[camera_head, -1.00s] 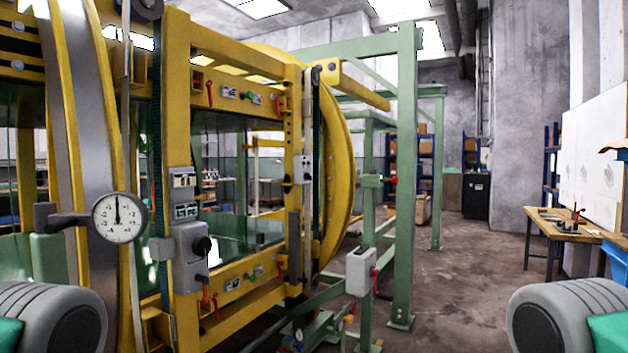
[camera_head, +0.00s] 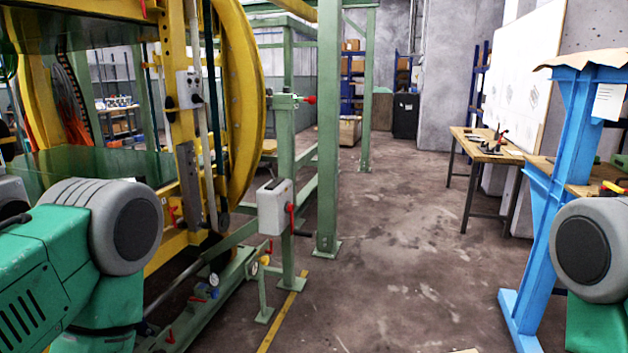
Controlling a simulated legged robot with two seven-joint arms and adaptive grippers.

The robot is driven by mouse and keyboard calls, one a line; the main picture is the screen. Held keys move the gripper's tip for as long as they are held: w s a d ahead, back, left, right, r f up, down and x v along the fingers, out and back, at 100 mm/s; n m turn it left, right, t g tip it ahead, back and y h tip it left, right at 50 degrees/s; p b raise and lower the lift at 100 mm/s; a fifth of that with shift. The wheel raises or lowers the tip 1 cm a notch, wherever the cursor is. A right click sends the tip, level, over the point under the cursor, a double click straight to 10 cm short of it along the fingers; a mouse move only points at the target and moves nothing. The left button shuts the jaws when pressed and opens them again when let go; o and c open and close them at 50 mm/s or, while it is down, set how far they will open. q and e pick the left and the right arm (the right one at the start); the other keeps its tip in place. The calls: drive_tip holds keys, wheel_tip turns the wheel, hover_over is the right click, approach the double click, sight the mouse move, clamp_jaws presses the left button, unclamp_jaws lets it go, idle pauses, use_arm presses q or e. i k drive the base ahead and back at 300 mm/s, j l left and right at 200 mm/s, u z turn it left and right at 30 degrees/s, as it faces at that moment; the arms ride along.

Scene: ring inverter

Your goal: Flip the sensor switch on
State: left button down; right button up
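I cannot tell for sure which part is the sensor switch. A grey box with a red lever (camera_head: 276,208) stands on a green post at the centre left. A small grey control box (camera_head: 189,89) with dark buttons is fixed to the yellow machine frame. A red-tipped part (camera_head: 308,99) sticks out to the right from the green frame. Grey and green links of my two arms show at the lower left and lower right. Neither gripper is in view, and nothing of mine visibly touches these parts.
The large yellow ring machine (camera_head: 248,90) fills the left side, with a green post (camera_head: 328,130) beside it. A blue stand (camera_head: 560,190) is close at the right. A wooden table (camera_head: 490,150) stands farther back. The concrete floor between is clear.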

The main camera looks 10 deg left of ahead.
sight(196, 98)
drive_tip(key=i+l, duration=0.15)
drive_tip(key=i, duration=0.5)
drive_tip(key=i+l, duration=0.15)
drive_tip(key=i, duration=0.5)
drive_tip(key=i+l, duration=0.15)
drive_tip(key=i, duration=0.5)
drive_tip(key=i+l+u, duration=0.15)
drive_tip(key=i+u, duration=0.25)
drive_tip(key=i+l+u, duration=1.2)
drive_tip(key=k+l, duration=0.05)
